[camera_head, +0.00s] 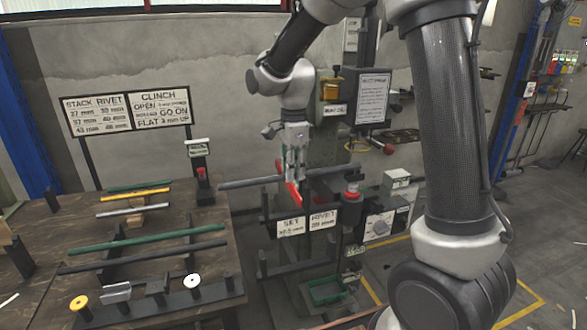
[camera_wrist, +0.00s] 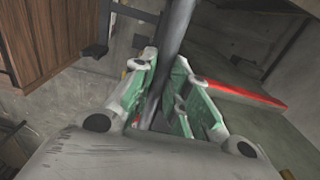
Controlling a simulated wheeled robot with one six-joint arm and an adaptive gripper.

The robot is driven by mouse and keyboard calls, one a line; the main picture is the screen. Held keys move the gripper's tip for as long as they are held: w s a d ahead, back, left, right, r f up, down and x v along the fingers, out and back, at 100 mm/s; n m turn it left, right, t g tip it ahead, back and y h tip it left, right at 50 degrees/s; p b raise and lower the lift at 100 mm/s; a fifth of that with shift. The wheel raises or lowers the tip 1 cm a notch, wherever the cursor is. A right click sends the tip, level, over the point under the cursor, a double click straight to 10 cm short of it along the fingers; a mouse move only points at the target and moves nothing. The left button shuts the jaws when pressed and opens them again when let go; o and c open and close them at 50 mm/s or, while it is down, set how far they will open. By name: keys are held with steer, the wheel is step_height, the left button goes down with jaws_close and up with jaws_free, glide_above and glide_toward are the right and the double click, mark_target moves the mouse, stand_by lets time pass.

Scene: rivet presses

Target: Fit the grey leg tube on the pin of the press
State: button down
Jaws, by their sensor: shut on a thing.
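The grey leg tube (camera_head: 252,181) is held level in the head view, reaching left from my gripper (camera_head: 294,178) over the table's right edge. My gripper is shut on it in front of the press (camera_head: 331,150). In the wrist view the tube (camera_wrist: 176,40) runs between the green-padded fingers of my gripper (camera_wrist: 165,90). A red bar (camera_head: 294,193) is just beside the fingers; it also shows in the wrist view (camera_wrist: 240,92). The pin of the press cannot be made out, and I cannot tell whether the tube touches it.
The wooden table (camera_head: 180,215) at left carries green, yellow and dark tubes on rests. A post with a red button (camera_head: 201,173) stands near the held tube. SET and RIVET signs (camera_head: 306,223) and a grey control box (camera_head: 380,225) are at the press front.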

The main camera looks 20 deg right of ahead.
steer(key=shift+f, duration=1.25)
steer(key=c, duration=1.3)
jaws_free()
step_height(320, 180, up, 12)
